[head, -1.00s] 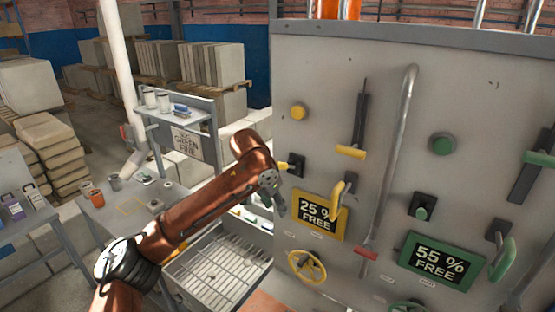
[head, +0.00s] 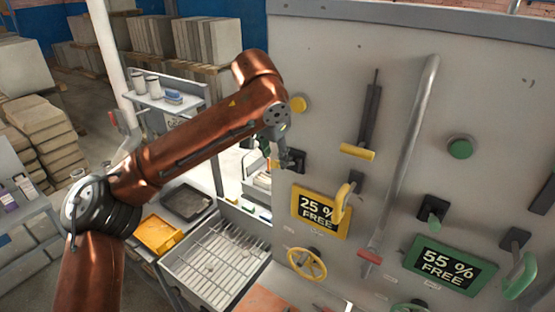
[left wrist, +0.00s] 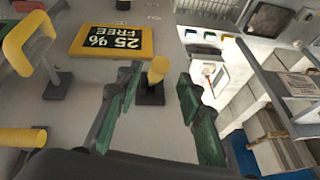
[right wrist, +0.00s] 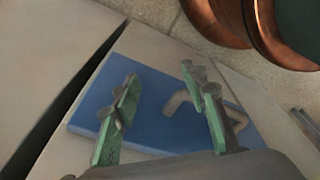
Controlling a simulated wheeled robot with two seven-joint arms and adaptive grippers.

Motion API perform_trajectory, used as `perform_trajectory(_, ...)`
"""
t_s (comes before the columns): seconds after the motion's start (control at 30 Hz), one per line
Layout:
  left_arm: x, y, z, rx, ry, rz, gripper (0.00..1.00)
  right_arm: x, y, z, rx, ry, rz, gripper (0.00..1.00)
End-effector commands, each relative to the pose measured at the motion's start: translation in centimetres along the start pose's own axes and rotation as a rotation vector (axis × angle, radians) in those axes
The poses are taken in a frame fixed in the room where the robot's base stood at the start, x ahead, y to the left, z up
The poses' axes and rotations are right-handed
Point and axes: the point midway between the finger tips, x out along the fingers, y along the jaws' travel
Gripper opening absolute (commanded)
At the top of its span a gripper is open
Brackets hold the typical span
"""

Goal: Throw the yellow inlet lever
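A short yellow-tipped lever (head: 272,164) on a black base (head: 297,160) sticks out of the grey panel's left part, above the "25 % FREE" sign (head: 319,210). My left gripper (head: 284,155) is at this lever in the head view and partly covers it. In the left wrist view, the yellow knob (left wrist: 158,69) shows between the two spread green-padded fingers (left wrist: 160,82), with a gap on both sides. A larger yellow bent handle (head: 343,196) stands by the sign's right edge. My right gripper (right wrist: 160,76) is open and empty over a blue panel; it is outside the head view.
The panel also carries a yellow button (head: 299,104), a yellow slide handle (head: 357,152), a yellow handwheel (head: 306,263), a long grey pipe (head: 402,150) and green controls on the right. A wire-rack tray (head: 215,262) and a yellow tray (head: 158,235) lie lower left.

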Motion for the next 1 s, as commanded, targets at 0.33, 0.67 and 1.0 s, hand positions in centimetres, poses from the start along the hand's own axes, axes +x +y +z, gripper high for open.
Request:
perform_trajectory(0.33,4.6,-0.3,-0.4,0.0,-0.001,0.002,0.34,-2.1,-1.0,6.7,0.019,-0.085,-0.009,0.4)
perform_trajectory(0.67,5.0,-0.1,-0.4,0.002,0.001,0.004,0.34,-1.7,0.0,1.8,0.006,-0.022,0.0,0.4)
perform_trajectory(1.0,5.0,-0.1,-0.4,0.002,0.001,0.003,0.11,-1.8,-0.1,3.1,0.008,-0.04,-0.001,0.4)
